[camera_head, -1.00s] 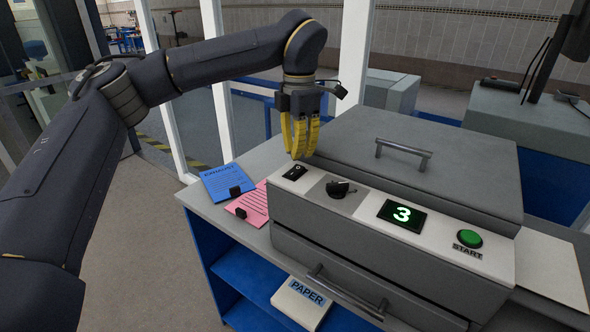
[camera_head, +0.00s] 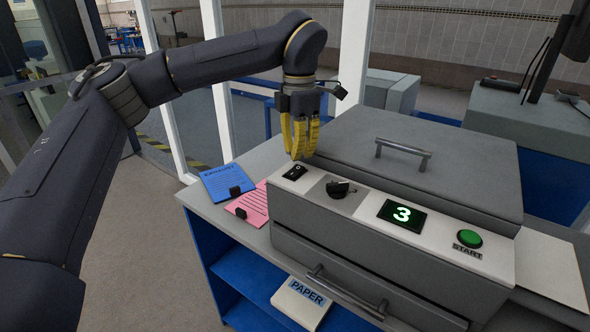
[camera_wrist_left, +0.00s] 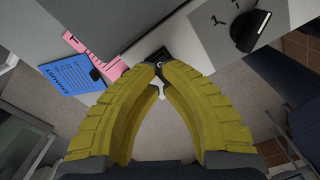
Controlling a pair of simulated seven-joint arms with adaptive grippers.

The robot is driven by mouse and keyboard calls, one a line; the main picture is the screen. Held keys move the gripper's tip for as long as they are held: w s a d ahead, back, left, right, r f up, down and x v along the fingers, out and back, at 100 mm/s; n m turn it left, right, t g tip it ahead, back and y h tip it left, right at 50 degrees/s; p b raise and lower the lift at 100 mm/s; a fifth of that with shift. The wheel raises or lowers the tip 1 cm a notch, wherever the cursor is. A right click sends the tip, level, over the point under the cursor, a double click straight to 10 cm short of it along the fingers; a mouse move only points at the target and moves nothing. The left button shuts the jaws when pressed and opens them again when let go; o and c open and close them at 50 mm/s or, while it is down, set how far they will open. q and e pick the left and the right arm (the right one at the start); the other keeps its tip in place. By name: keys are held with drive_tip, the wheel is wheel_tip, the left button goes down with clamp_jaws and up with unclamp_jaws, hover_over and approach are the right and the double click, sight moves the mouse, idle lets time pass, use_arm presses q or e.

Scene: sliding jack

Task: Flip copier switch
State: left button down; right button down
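The copier (camera_head: 400,275) is a grey box with a white control strip along its front top edge. Its black rocker switch (camera_head: 294,172) with a white mark sits at the strip's left end. My left gripper (camera_head: 299,157) points down with yellow fingers just above and behind the switch. In the left wrist view its fingertips (camera_wrist_left: 160,66) come together right at the dark switch (camera_wrist_left: 155,56), covering part of it. The fingers look shut with nothing visible between the tips. I cannot tell whether they touch the switch. My right gripper is not in view.
The lid handle (camera_head: 403,152) stands up behind. Blue (camera_head: 228,183) and pink (camera_head: 250,204) notes lie left of the copier.

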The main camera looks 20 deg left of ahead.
sight(298, 167)
use_arm(q)
drive_tip(key=shift+f, duration=1.95)
idle(1.8)
drive_tip(key=shift+r, duration=3.55)
